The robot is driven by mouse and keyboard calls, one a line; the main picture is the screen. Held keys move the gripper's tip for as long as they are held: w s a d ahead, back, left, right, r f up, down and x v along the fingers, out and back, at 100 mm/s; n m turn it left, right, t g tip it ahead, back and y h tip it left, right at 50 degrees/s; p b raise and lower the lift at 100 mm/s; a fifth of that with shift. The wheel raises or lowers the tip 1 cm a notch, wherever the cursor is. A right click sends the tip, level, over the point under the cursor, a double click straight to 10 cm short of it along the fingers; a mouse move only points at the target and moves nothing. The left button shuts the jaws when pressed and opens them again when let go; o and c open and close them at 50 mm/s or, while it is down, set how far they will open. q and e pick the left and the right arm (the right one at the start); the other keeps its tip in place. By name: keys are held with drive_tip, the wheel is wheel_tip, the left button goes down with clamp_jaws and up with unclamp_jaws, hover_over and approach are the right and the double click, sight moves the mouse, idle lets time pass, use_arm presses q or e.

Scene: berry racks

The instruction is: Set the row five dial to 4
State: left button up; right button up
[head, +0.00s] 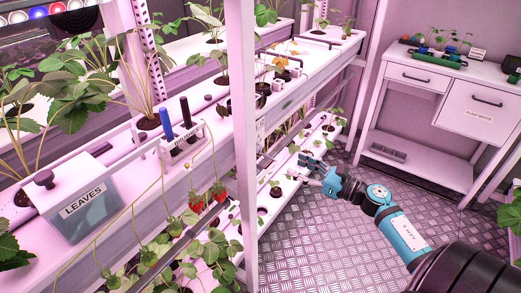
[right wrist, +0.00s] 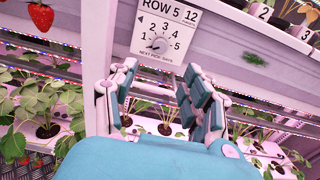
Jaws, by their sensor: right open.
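In the right wrist view the row five dial (right wrist: 158,45) sits on a white card marked "ROW 5" on the front of a rack beam. Numbers 1 to 5 ring its small knob. The knob's pointer is too small to read surely. My right gripper (right wrist: 158,82) is open and empty, its fingers reaching up toward the card's lower edge, with the dial above and between them. In the head view my right gripper (head: 312,172) is beside the rack's lower shelf, past the white post. The dial cannot be made out there. My left gripper is not in view.
Potted strawberry plants (right wrist: 46,118) stand on the shelf below the card. A ripe strawberry (right wrist: 41,16) hangs at upper left. In the head view a white rack post (head: 244,130) stands left of my right arm. A white cabinet (head: 440,85) stands behind; metal floor is free between.

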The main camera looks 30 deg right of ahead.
sight(260, 150)
drive_tip(key=p+x, duration=0.2)
drive_tip(key=x, duration=0.9)
drive_tip(key=shift+w+a, duration=0.1)
drive_tip(key=shift+w, duration=0.3)
drive_tip(key=shift+w+a, duration=0.2)
drive_tip(key=shift+w, duration=0.25)
clamp_jaws()
